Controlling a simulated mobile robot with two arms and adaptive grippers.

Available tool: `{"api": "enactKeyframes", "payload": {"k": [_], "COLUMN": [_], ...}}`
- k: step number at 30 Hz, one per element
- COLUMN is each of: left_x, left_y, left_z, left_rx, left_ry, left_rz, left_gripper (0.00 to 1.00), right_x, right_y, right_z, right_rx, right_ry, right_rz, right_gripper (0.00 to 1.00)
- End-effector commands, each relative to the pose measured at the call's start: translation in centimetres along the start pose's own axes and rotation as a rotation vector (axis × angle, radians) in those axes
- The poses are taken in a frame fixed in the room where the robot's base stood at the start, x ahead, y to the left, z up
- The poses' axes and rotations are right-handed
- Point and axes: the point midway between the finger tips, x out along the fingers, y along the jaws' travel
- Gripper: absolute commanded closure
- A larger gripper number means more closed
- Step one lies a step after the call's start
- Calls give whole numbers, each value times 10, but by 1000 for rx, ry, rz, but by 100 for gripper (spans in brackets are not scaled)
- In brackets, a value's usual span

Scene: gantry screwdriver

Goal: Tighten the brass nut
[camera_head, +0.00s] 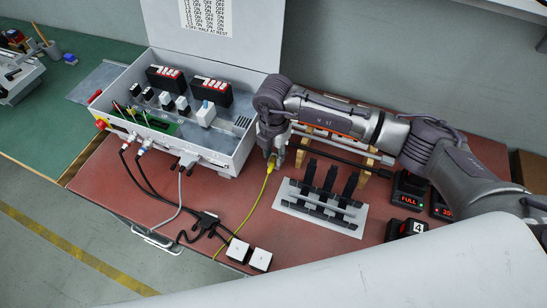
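I cannot make out a brass nut in the head view. My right gripper (273,154) points down just right of the grey control box (225,160), above the red table top. A yellow cable (252,208) runs up to its fingertips, and its upper end shows right at them. I cannot tell whether the fingers hold this end or only stand in front of it. My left gripper is not in view.
Behind my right gripper is a wooden-legged rack (302,150) with long rods. A white plate with black slotted holders (325,205) lies to its right. Battery chargers (407,190) stand farther right.

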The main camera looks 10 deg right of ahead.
Motion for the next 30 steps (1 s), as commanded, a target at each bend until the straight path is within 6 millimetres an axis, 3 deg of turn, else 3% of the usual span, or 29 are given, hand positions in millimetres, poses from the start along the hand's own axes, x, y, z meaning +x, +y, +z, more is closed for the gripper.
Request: {"api": "enactKeyframes", "payload": {"k": [6, 16, 24, 30], "left_x": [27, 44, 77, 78], "left_y": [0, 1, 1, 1], "left_z": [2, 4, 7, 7], "left_rx": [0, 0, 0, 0], "left_ry": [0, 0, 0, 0], "left_rz": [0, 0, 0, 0], "left_gripper": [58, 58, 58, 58], "right_x": [5, 4, 5, 0], "right_y": [0, 0, 0, 0], "right_z": [1, 1, 0, 0], "right_rx": [-393, -701, -1169, -1263], "right_ry": [-4, -3, -2, -1], "right_rz": [1, 0, -1, 0], "right_gripper": [68, 68, 68, 68]}}
